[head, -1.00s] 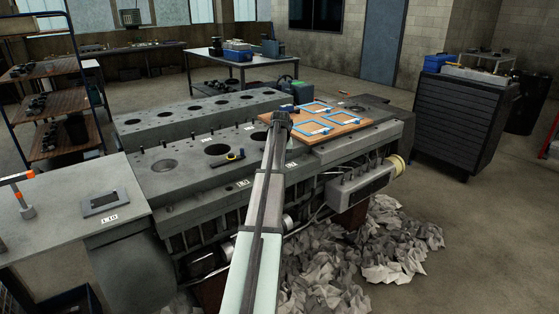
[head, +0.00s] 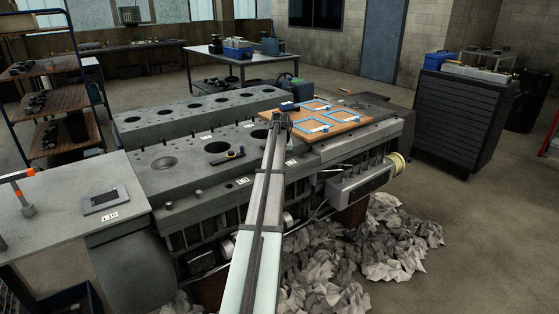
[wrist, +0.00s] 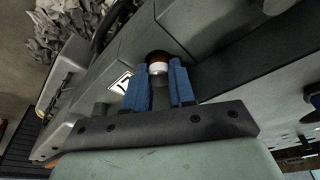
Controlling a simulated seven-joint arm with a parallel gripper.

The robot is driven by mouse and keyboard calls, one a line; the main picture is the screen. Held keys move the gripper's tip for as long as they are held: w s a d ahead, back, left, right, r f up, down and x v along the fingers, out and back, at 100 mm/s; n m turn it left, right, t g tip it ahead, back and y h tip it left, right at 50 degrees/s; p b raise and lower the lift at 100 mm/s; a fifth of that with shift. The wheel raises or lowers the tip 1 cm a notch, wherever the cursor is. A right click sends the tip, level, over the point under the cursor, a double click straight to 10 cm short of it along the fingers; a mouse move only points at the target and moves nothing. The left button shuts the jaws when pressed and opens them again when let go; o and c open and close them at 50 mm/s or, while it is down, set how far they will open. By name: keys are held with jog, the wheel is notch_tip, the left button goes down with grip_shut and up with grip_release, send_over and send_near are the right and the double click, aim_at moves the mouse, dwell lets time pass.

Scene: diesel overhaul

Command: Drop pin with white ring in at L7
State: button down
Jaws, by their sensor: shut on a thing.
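In the wrist view my gripper (wrist: 160,88) has its blue fingers closed on a pin (wrist: 158,69). The pin shows a white ring below a dark reddish-brown end; the rest is hidden between the fingers. In the head view my gripper (head: 281,121) is above the engine block (head: 190,182), by the near edge of the wooden board. The pin cannot be made out there. A label (wrist: 121,83) also shows beside the fingers in the wrist view.
A wooden board (head: 345,128) with blue frames lies on the block's right part. A grey bench (head: 60,215) stands at the left. Crumpled paper (head: 395,240) covers the floor in front.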

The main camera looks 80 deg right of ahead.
dwell(0.3)
jog(key=c, duration=0.9)
grip_release()
jog(key=shift+o, duration=0.6)
jog(key=o, duration=0.3)
jog(key=shift+w, duration=0.1)
jog(key=shift+d+r, duration=0.2)
jog(key=shift+r, duration=2.2)
jog(key=shift+v, duration=1.1)
